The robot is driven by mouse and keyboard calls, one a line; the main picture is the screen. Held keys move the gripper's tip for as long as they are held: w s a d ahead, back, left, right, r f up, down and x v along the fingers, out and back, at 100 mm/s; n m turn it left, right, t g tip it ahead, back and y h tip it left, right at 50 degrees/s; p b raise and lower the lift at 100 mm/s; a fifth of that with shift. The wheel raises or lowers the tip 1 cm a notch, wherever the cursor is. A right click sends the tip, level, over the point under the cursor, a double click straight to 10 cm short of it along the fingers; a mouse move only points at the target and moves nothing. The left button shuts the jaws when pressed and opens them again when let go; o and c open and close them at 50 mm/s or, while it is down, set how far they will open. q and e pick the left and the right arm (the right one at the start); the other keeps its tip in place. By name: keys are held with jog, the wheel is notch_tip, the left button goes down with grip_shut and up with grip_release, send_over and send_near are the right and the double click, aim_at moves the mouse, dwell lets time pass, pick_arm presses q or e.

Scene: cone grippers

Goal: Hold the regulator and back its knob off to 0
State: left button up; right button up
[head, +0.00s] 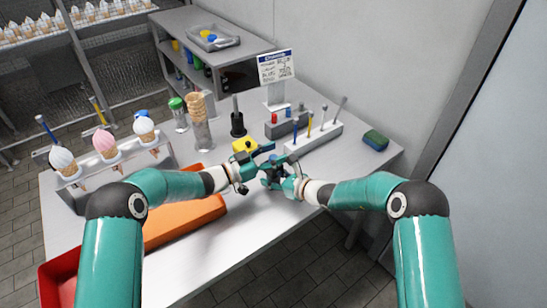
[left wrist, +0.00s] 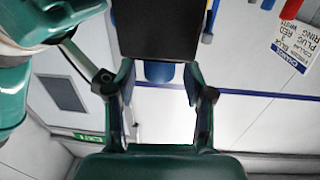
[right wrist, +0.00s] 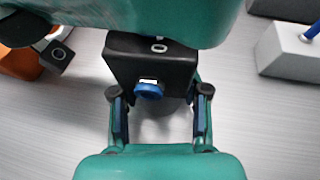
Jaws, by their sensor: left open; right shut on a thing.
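The regulator is a black block (right wrist: 140,62) with a blue knob (right wrist: 149,91) that bears a white mark, in the right wrist view. My right gripper (right wrist: 159,112) is shut on the black body, one finger on each side. In the left wrist view the black body (left wrist: 157,28) is at the top, with the blue knob (left wrist: 159,73) below it. My left gripper (left wrist: 159,100) is open, its fingers on either side of the knob with gaps visible. In the head view the left gripper (head: 262,159) and right gripper (head: 275,176) meet above the table and largely hide the regulator.
A yellow block (head: 244,145) and a black stand (head: 237,125) are behind the grippers. A grey rack with upright rods (head: 314,139) and a sign (head: 276,68) stand further back. An orange tray (head: 190,221) and cone rack (head: 112,166) lie left. A sponge (head: 375,140) lies right.

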aim_at(273, 156)
pick_arm(q)
notch_tip(273, 156, up, 8)
jog(key=shift+r, duration=0.2)
dwell(0.3)
pick_arm(e)
jog(key=o, duration=1.4)
